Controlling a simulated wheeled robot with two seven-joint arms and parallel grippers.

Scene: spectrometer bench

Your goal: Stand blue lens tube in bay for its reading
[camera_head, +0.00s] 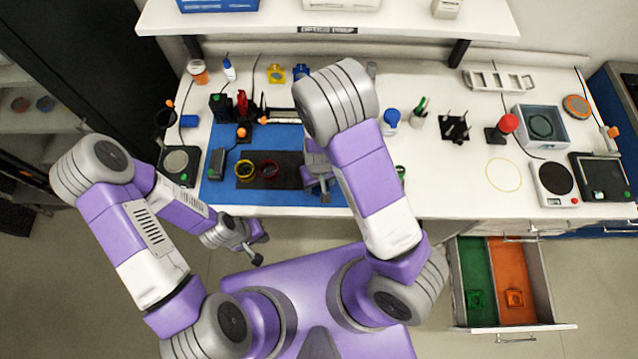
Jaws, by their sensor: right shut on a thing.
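My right gripper (318,186) is low over the right end of the black mat (288,183) on the blue work mat. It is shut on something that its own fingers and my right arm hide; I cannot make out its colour. No blue lens tube shows clearly, and I cannot tell which fixture is the bay. My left gripper (259,248) is off the table's front edge, over the floor, with its fingers apart and nothing visible between them.
Black, red and orange fixtures (242,105) stand behind the rings. A blue-topped item (390,118), a red-knobbed device (503,128) and a blue-white box (540,126) stand to the right. An open drawer (513,258) juts out at front right. The white table's right middle has free room.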

